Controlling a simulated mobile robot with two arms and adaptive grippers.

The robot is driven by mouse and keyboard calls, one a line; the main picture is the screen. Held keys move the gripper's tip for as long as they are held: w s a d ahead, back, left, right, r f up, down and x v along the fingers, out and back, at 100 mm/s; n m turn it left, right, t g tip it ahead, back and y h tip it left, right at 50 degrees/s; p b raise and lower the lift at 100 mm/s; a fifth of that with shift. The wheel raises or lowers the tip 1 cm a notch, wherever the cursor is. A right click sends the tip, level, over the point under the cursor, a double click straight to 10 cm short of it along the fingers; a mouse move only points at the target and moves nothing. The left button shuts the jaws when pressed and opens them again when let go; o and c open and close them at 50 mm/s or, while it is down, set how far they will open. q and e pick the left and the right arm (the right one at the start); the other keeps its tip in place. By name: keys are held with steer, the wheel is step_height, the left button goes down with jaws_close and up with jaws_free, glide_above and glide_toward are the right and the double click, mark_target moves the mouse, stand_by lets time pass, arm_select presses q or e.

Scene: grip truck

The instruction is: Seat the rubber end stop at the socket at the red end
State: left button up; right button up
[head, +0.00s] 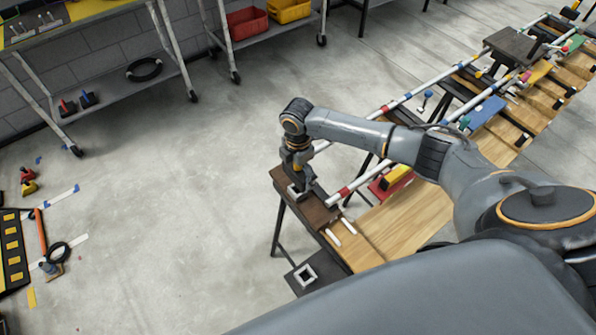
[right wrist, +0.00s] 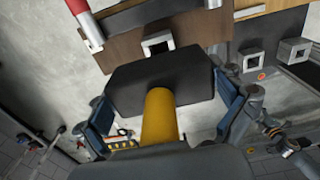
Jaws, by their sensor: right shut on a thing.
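My right gripper (head: 300,186) is over the near-left end of the long workbench, pointing down. In the right wrist view its two fingers (right wrist: 168,112) stand on either side of the rubber end stop, a black block (right wrist: 160,78) with a yellow stem (right wrist: 158,118). The gripper is shut on this end stop. A small square grey socket (right wrist: 158,42) on the brown end board lies just beyond the block, partly covered by it; I cannot tell if they touch. A white rail with a red band (head: 344,192) ends close by on the right. My left gripper is not in view.
A dark plate with a square holder (head: 306,275) stands low by the bench's near end. White pegs (head: 340,232) lie on the bench. A red-and-yellow item (head: 394,178) sits beside the rail.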

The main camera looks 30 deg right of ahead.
mark_target(298, 183)
steer(key=shift+f+b, duration=1.9)
steer(key=shift+f, duration=0.7)
steer(key=o, duration=0.6)
step_height(298, 183, up, 12)
steer(key=shift+s+f, duration=0.1)
